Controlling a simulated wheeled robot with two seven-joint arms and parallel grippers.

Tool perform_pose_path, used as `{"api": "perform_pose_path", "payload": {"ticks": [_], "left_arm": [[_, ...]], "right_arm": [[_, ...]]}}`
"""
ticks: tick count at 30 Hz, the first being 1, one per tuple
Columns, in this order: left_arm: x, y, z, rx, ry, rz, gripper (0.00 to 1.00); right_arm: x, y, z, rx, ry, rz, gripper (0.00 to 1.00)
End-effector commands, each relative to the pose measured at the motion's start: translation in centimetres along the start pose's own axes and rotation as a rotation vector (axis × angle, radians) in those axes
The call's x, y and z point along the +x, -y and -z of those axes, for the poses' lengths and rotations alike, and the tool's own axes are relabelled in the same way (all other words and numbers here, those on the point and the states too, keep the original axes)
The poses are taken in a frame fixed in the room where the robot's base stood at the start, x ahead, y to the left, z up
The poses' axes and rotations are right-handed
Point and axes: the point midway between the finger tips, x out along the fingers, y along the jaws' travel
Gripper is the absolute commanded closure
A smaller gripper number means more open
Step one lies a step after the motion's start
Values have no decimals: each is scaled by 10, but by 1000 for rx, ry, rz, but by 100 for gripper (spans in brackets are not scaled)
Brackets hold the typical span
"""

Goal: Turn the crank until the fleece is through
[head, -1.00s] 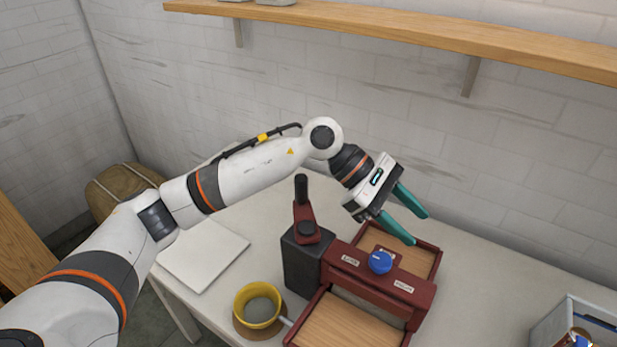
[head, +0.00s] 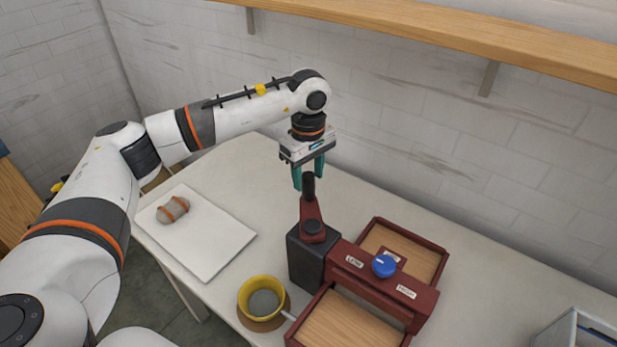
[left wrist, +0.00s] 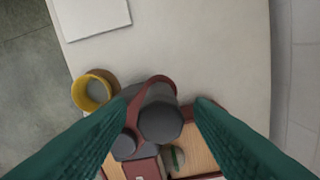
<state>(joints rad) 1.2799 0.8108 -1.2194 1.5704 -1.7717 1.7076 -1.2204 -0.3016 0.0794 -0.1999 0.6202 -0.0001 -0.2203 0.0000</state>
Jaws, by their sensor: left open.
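The crank machine has a red frame (head: 340,262), a dark box (head: 301,262) and a blue knob (head: 383,266). Its red crank arm (head: 311,213) carries an upright black handle (head: 308,188). My left gripper (head: 308,180) is open, teal fingers pointing down at the handle's top, which shows between the fingertips. The left wrist view also shows the handle (left wrist: 160,118) between the spread fingers. I cannot tell whether they touch it. The wooden trays (head: 350,322) look bare in the head view; I cannot identify any fleece on them. My right gripper is not in view.
A yellow bowl (head: 262,283) on a round mat stands left of the machine. A white board (head: 208,250) holds a grey-brown bundle (head: 173,210) with orange bands. A grey bin (head: 570,330) is at lower right. A wooden shelf (head: 420,30) runs above. The table behind the machine is clear.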

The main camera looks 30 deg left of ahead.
Motion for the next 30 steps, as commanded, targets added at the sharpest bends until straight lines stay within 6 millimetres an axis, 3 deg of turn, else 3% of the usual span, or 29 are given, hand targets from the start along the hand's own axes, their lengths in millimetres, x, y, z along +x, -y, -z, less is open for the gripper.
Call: {"api": "perform_pose_path", "payload": {"ticks": [7,17,19,26,30], "left_arm": [[29,0,0,1,-1,0,52],[35,0,0,1,-1,2,52],[35,0,0,1,-1,2,59],[34,0,1,1,-1,2,96],[34,0,1,1,-1,2,100]], "right_arm": [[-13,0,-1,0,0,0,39],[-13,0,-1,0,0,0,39],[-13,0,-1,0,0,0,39],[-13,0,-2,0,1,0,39],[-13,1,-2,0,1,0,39]]}}
